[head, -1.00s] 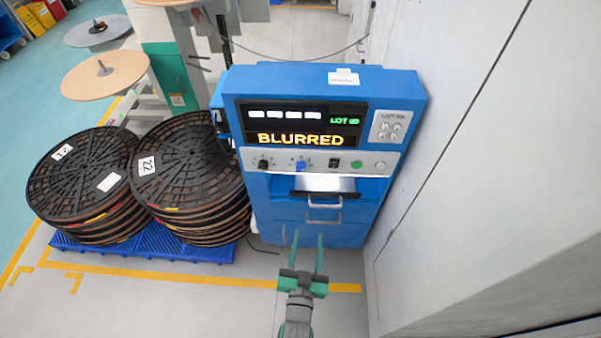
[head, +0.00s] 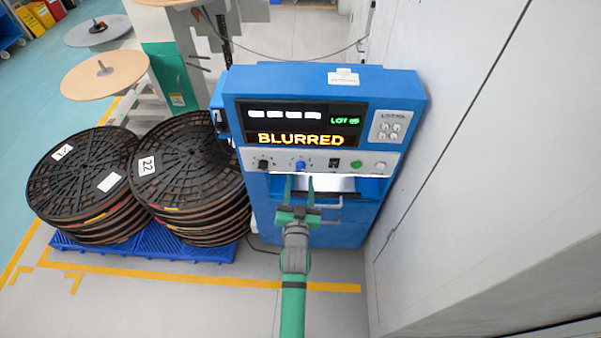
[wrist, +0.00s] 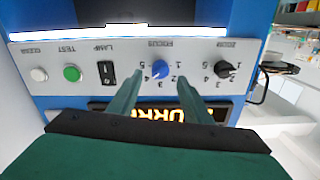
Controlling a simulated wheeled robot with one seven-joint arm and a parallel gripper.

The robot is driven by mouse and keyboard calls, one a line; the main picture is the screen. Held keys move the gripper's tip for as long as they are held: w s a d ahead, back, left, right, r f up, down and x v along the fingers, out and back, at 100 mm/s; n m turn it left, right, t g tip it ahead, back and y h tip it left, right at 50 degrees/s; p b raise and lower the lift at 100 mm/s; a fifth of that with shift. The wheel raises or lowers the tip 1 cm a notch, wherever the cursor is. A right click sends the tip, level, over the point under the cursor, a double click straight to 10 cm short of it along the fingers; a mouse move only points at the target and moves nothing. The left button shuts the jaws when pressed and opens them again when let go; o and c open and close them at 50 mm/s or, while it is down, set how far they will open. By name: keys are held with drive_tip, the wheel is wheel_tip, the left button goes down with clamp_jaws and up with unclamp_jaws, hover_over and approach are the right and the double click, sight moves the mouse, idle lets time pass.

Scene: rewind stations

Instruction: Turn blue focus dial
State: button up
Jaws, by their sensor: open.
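The blue focus dial (head: 300,166) sits on the pale control strip of the blue machine (head: 240,190). In the wrist view the dial (wrist: 160,69) shows between the fingertips, with a white pointer mark and numbers around it. The machine's screen (head: 301,139) reads "BLURRED" in yellow. My gripper (head: 300,182) is open, with its two green fingers pointing at the strip just below the dial in the head view. In the wrist view the fingers (wrist: 159,88) stand either side of the dial, apart from it. I cannot tell how far the tips are from the strip.
A black zoom dial (wrist: 223,70), a black lamp switch (wrist: 107,73), a green test button (wrist: 72,73) and a white button (wrist: 39,74) share the strip. Stacked black reels (head: 190,160) stand left of the machine. A pale wall (head: 450,200) rises at right.

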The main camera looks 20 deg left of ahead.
sight(301, 170)
drive_tip(key=shift+x, duration=2.2)
drive_tip(key=c, duration=1.1)
